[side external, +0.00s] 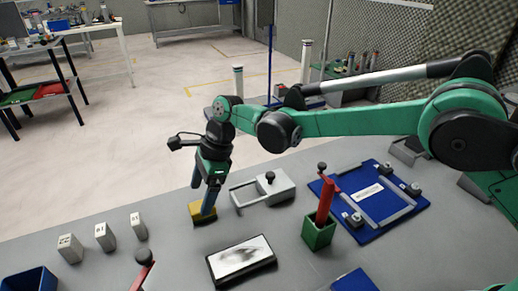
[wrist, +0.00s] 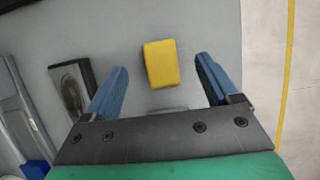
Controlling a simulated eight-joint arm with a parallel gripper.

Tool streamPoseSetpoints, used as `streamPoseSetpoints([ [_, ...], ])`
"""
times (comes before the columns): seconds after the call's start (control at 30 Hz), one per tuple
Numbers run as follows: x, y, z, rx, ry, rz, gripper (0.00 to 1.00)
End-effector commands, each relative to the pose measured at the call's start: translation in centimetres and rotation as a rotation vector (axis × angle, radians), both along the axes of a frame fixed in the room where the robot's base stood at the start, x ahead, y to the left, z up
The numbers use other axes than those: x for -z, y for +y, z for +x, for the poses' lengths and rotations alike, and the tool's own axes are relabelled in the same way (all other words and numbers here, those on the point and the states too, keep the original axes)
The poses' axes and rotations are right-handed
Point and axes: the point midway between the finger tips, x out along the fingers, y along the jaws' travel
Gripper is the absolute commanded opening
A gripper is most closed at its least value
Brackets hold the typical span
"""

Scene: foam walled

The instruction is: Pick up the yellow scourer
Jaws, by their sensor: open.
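The yellow scourer (wrist: 161,64) is a small yellow block lying flat on the grey table. In the wrist view it lies beyond my open fingertips, about midway between them. My gripper (wrist: 160,82) has two blue fingers spread apart with nothing between them. In the side view my gripper (side external: 204,203) points down at the scourer (side external: 197,217), and its fingers overlap the scourer in the picture. I cannot tell the exact height of the fingertips from this view.
A grey metal bracket (side external: 248,194) with a black knob stands just right of my gripper. Several grey blocks (side external: 105,237) stand to the left.

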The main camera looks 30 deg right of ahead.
Motion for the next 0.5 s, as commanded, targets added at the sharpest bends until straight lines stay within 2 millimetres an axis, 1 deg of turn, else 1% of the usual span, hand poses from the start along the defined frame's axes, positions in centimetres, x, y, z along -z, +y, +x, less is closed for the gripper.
streamPoseSetpoints([
  [0.1, 1.7, 0.7, -0.1, -0.004, -0.002, -0.001, 0.82],
  [0.23, 3.1, 1.3, 0.0, -0.002, -0.002, -0.001, 0.82],
  [0.33, 3.8, 1.5, 0.0, -0.002, -0.003, -0.001, 0.82],
  [0.5, 4.1, 1.6, 0.0, -0.002, -0.003, -0.001, 0.82],
])
